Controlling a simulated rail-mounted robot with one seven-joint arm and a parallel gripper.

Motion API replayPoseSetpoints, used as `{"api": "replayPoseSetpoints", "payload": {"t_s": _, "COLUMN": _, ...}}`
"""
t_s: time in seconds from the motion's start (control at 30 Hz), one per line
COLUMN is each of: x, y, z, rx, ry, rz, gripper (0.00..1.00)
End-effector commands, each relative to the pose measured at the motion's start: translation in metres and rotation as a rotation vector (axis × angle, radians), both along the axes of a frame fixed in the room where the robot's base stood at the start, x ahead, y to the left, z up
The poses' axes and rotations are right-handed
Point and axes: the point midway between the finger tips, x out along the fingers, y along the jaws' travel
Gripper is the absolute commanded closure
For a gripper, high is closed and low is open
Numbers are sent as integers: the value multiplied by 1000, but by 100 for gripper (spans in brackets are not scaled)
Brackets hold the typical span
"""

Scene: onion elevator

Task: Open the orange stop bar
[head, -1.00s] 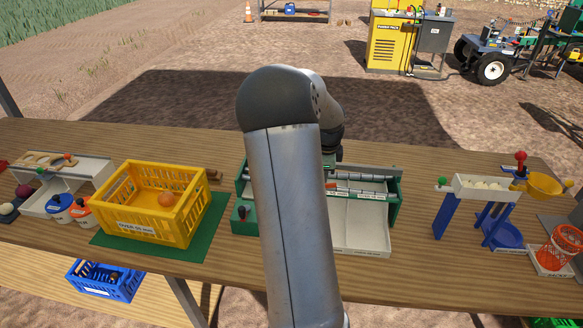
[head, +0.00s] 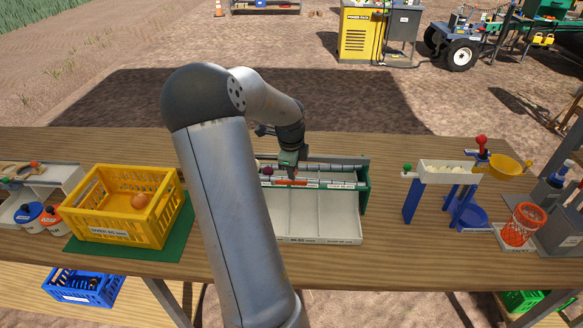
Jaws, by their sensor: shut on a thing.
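The green-sided sorter stands on the wooden table with grey rollers (head: 335,183) across its back and a white divided tray (head: 322,222) in front. The orange stop bar (head: 291,181) shows as a small orange strip at the rollers, below my gripper. My gripper (head: 287,172) points down at it and is shut on it, as far as this small view shows. The fingertips are hard to make out. A dark red round thing (head: 266,171) lies just left of the gripper. My arm hides the sorter's left part.
A yellow crate (head: 104,233) with an onion (head: 139,201) stands on a green mat at left. A white trough (head: 448,173) on blue legs, a yellow bowl (head: 503,167) and an orange basket (head: 524,224) stand at right. Table between sorter and trough is clear.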

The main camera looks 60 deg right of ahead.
Motion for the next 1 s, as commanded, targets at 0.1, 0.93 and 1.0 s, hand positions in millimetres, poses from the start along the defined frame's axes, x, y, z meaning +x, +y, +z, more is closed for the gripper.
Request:
{"api": "replayPoseSetpoints", "payload": {"t_s": 0.1, "x": 0, "y": -1, "z": 1, "rx": -2, "ry": -2, "rz": -1, "gripper": 63}}
{"api": "replayPoseSetpoints", "payload": {"t_s": 0.93, "x": -5, "y": 17, "z": 92, "rx": -4, "ry": -5, "rz": 4, "gripper": 56}}
{"api": "replayPoseSetpoints", "payload": {"t_s": 1.0, "x": -6, "y": 20, "z": 109, "rx": -4, "ry": -5, "rz": 4, "gripper": 56}}
